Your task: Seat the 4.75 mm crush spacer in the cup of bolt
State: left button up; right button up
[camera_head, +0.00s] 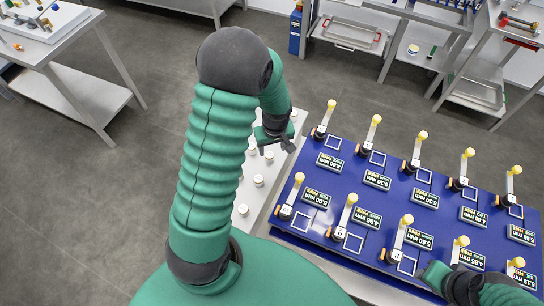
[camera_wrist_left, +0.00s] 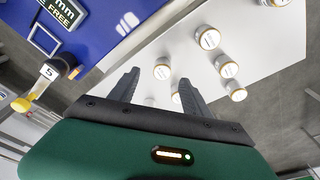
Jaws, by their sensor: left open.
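Several small round pieces with white tops and gold sides stand on a white surface; one (camera_head: 243,209) is at its near end, and another (camera_wrist_left: 208,38) shows in the left wrist view. I cannot tell which is the 4.75 mm spacer. My left gripper (camera_head: 284,142) is over this white surface, open and empty; its fingers (camera_wrist_left: 158,90) spread above the pieces. The blue board (camera_head: 300,236) carries two rows of numbered silver posts with yellow tips, such as this post (camera_head: 346,217). I cannot tell which bolt is meant. My right gripper (camera_head: 434,274) is at the lower right, its fingers hidden.
Black labels (camera_head: 330,162) and white square outlines (camera_head: 353,243) sit beside the posts. A white-topped bench (camera_head: 50,45) stands at the far left. A blue bin (camera_head: 296,32) and steel shelving (camera_head: 400,60) are at the back. Grey floor (camera_head: 150,60) lies between.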

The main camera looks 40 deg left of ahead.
aim_at(269, 154)
pick_arm(q)
jog(key=f, duration=0.1)
jog(key=a+f+p, duration=0.1)
jog(key=f, duration=0.1)
jog(key=a+f, duration=0.1)
jog(key=f, duration=0.1)
jog(key=shift+w+a+f, duration=0.1)
jog(key=shift+a+f, duration=0.05)
jog(key=shift+f, duration=0.2)
jog(key=shift+w+d, duration=0.1)
jog(key=shift+d, duration=0.15)
jog(key=shift+d+r, duration=0.1)
jog(key=shift+d, duration=0.1)
jog(key=shift+c, duration=1.1)
jog(key=shift+d, duration=0.15)
jog(key=c, duration=0.5)
jog(key=shift+a, duration=0.2)
jog(key=c, duration=0.5)
jog(key=shift+a, duration=0.2)
grip_shut()
pick_arm(e)
jog(key=shift+s+a+r, duration=0.1)
jog(key=shift+a+r, duration=0.55)
jog(key=shift+r, duration=0.25)
